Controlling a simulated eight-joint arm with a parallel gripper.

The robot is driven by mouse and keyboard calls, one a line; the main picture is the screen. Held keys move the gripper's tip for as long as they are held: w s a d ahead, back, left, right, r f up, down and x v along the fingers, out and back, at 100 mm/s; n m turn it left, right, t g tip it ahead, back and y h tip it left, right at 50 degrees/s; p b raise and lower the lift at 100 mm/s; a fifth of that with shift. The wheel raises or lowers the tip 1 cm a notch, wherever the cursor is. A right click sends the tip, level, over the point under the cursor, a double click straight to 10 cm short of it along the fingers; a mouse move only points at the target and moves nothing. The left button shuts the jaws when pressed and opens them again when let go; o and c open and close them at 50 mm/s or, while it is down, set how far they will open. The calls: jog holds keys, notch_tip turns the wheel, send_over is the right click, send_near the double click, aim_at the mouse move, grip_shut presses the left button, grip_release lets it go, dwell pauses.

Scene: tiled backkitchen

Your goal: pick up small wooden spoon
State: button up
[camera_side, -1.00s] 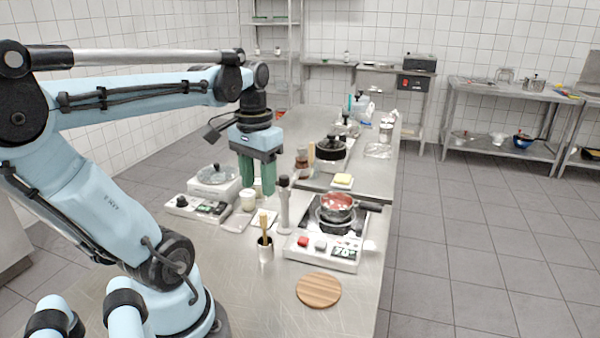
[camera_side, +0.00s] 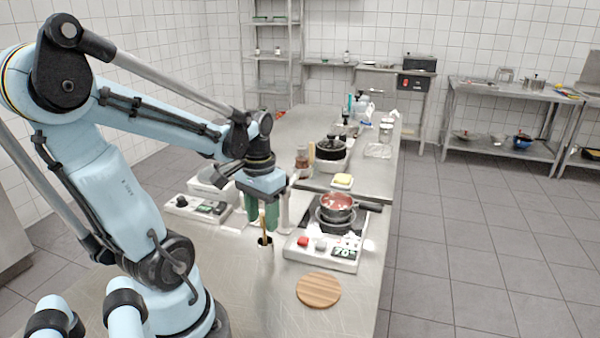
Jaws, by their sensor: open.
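The small wooden spoon (camera_side: 263,228) stands upright in a small metal cup (camera_side: 265,255) on the steel table, left of the cooking plate. Only part of its handle shows. The top of the spoon shows between or just behind the fingers; I cannot tell which. I see no grip on it.
A cooking plate with a red-filled pot (camera_side: 337,204) stands to the right. A round wooden board (camera_side: 318,290) lies in front. A scale-like device (camera_side: 198,208) stands at left. The front of the table is mostly clear.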

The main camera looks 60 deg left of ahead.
aim_at(264, 227)
jog(key=shift+w+f, duration=0.1)
jog(key=shift+f, duration=1.55)
grip_shut()
